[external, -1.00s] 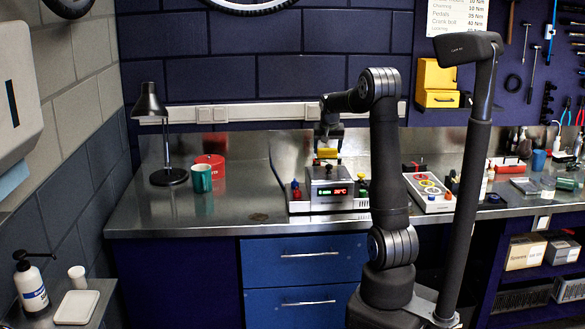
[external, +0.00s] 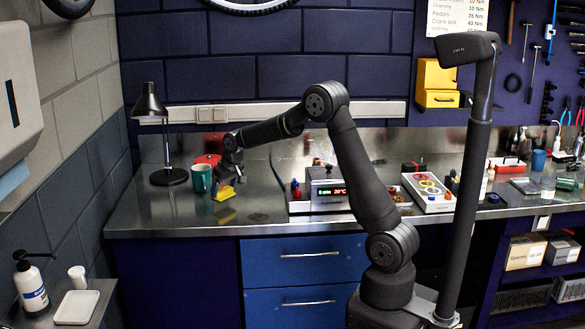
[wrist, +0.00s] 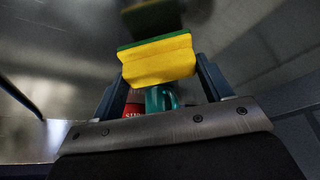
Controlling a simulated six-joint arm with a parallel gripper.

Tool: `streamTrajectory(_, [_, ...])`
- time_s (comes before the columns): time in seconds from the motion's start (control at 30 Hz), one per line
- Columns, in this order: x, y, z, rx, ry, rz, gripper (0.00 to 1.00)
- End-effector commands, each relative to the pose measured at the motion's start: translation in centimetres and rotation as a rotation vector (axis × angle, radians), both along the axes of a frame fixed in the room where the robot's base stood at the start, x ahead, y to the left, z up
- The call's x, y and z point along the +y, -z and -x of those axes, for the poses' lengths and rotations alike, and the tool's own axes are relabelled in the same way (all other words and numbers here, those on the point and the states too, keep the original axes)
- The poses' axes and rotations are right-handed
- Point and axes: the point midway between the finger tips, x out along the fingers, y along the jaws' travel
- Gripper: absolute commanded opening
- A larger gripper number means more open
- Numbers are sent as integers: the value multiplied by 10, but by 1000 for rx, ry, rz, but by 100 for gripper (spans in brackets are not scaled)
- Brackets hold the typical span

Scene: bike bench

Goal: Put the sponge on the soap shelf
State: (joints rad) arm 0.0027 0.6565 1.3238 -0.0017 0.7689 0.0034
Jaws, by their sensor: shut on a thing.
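A yellow sponge with a green scouring side (external: 225,193) is between the fingers of my gripper (external: 228,182), which is shut on it. In the wrist view the sponge (wrist: 158,61) sits across both fingertips, and its reflection shows on the metal surface. My gripper holds it over the left part of the steel bench, just right of the teal mug. I cannot tell whether the sponge touches the bench top. A small shelf (external: 97,316) at the lower left carries a white soap dish (external: 77,307), a pump bottle (external: 31,288) and a small white cup (external: 77,276).
The teal mug (external: 201,179) and a red tin (external: 207,160) stand close beside my gripper. A black desk lamp (external: 152,130) is further left. An electronic box with a display (external: 327,188) is to the right. The bench's left front is clear.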

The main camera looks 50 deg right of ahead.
Motion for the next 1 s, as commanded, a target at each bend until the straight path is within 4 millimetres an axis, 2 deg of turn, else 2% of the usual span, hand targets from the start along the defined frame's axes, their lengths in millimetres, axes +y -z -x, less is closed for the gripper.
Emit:
streamTrajectory(0.07, [3, -1, -1, -1, -8, 0, 47])
streamTrajectory(0.17, [3, -13, -1, -5, -8, 0, 47])
streamTrajectory(0.27, [3, -40, -2, -7, -7, 0, 47])
streamTrajectory(0.4, [2, -91, -1, -9, -5, 0, 47])
streamTrajectory(0.5, [2, -121, -1, -6, -5, 0, 47])
streamTrajectory(0.8, [2, -184, -1, -3, -5, 0, 47])
streamTrajectory(1.0, [43, -183, -9, 0, -54, 0, 47])
